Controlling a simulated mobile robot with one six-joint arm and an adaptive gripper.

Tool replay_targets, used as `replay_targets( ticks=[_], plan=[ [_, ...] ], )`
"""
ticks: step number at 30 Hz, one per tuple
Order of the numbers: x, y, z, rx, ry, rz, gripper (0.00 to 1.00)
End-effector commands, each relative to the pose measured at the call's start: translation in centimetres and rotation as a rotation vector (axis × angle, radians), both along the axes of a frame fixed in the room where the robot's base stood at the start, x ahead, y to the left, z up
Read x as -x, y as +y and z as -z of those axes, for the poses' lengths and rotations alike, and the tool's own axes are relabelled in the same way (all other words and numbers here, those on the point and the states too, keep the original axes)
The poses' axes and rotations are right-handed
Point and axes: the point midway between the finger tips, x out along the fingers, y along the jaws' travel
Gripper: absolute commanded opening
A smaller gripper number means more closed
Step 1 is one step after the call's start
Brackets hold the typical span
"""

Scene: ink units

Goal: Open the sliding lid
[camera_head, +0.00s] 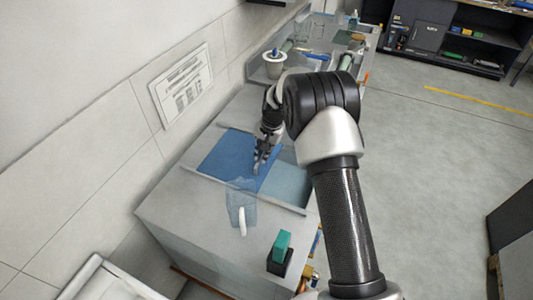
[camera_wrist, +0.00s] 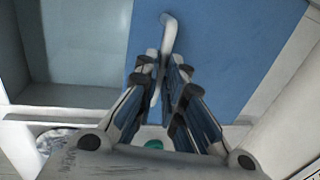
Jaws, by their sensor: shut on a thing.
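The blue sliding lid (camera_head: 222,158) lies flat in a recess of the grey counter. A pale blue-grey open area (camera_head: 288,183) shows to its right. In the wrist view the lid (camera_wrist: 225,45) fills the upper middle and right, and the open compartment (camera_wrist: 85,45) is at left. A pale bar handle (camera_wrist: 169,30) stands at the lid's edge beside the opening. My gripper (camera_head: 259,164) is down at that edge. In the wrist view my gripper (camera_wrist: 165,66) has its fingers closed on either side of the handle, hiding its lower part.
A clear bluish jug (camera_head: 237,208) with a white handle stands in front of the lid. A teal block in a black holder (camera_head: 280,250) is near the counter's front edge. A white pot (camera_head: 274,68) stands behind. A wall with a sign (camera_head: 181,88) borders the left.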

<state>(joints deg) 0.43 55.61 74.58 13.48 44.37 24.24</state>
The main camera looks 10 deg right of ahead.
Motion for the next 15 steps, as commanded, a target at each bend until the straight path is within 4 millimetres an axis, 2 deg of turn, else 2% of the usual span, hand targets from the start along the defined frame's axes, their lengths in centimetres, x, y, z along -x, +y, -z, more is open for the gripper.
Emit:
replay_targets(
  ticks=[4, 5, 12, 15],
  plan=[
    [0.00, -0.01, 0.00, 0.000, 0.000, 0.000, 0.00],
    [0.00, -0.02, 0.00, 0.000, 0.000, 0.000, 0.10],
    [0.01, -0.04, 0.00, 0.000, 0.000, 0.000, 0.26],
    [0.01, -0.04, 0.00, 0.000, 0.000, 0.000, 0.30]
  ],
)
